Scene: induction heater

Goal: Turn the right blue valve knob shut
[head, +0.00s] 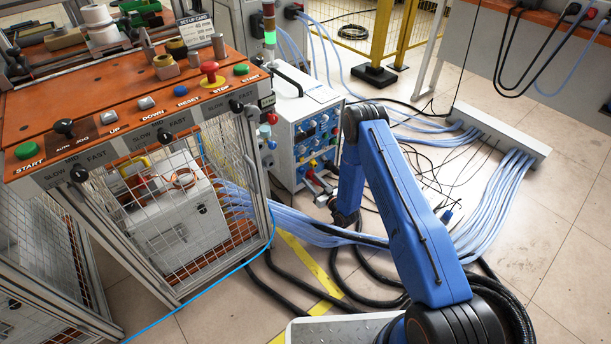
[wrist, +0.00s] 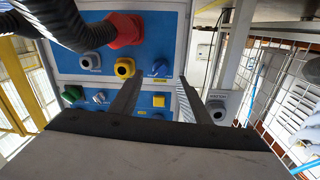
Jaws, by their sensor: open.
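In the wrist view a blue knob (wrist: 160,68) sits on the blue panel of the heater cabinet. Its grip looks tilted; whether the valve is open or shut I cannot tell. My gripper (wrist: 160,80) points at the panel with its two fingers apart, and the knob appears between the fingertips. Nothing is held, and contact with the knob does not show. In the head view the white cabinet (head: 302,104) stands behind my blue arm, with small knobs on its front.
A red fitting (wrist: 124,30) with a thick black hose is left of the knob, above a yellow-ringed socket (wrist: 124,68). A green knob (wrist: 72,93) and yellow buttons (wrist: 158,101) lie lower. Blue hoses (head: 300,228) cross the floor. An orange-topped console (head: 120,95) stands left.

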